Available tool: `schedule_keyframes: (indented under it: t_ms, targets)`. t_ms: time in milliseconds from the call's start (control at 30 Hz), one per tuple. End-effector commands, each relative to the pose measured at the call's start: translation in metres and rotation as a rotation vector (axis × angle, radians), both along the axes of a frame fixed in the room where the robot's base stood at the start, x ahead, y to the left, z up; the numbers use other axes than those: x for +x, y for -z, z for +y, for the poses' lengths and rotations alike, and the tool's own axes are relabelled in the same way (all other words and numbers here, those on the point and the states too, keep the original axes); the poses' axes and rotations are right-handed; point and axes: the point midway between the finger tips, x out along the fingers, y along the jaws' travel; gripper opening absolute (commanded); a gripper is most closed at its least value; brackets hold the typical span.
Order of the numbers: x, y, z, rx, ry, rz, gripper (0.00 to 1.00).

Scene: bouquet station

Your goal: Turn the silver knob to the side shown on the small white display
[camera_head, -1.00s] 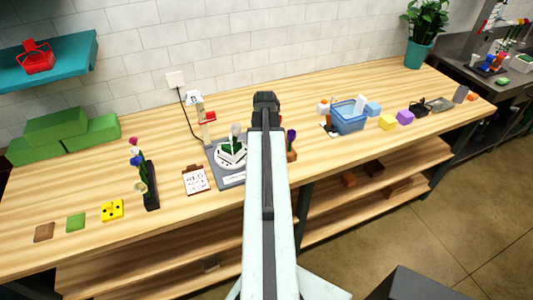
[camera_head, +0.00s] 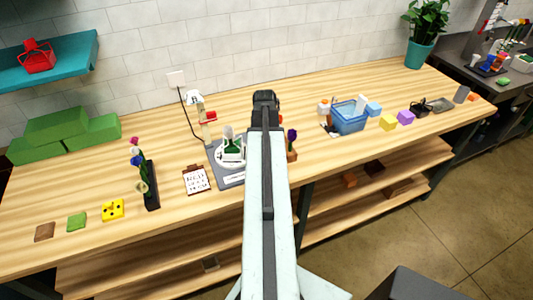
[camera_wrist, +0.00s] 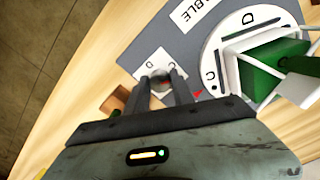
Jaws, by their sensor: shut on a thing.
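In the wrist view the silver knob (camera_wrist: 158,77) sits on a small white plate (camera_wrist: 150,60) with dark curved marks. My gripper (camera_wrist: 161,84) is shut on it, one finger on each side. Beside it is a round white turntable (camera_wrist: 216,52) with letters on its rim; I make out a D and what looks like a C. A green block in a white frame (camera_wrist: 230,66) stands on it. A red pointer (camera_wrist: 197,94) is near the rim. In the head view my arm hides the knob; the turntable (camera_head: 222,160) shows left of it. I cannot identify the display with certainty.
A white label (camera_wrist: 193,10) ending in "BLE" lies on the grey base (camera_wrist: 150,25). In the head view a clipboard (camera_head: 196,180), a flower rack (camera_head: 151,186) and a stand with a red part (camera_head: 203,116) are left of my arm. A blue basket (camera_head: 348,120) is right.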

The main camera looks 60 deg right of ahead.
Motion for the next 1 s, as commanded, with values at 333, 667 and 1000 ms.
schedule_keyframes:
  t_ms: [333,667,1000]
  targets:
    - [0.0003,0.0001,0.0003,0.001,0.326,0.002,0.0]
    - [0.0015,0.0001,0.0007,0.002,0.638,0.002,0.0]
    - [0.0021,0.0002,0.0007,0.003,0.933,0.002,0.0]
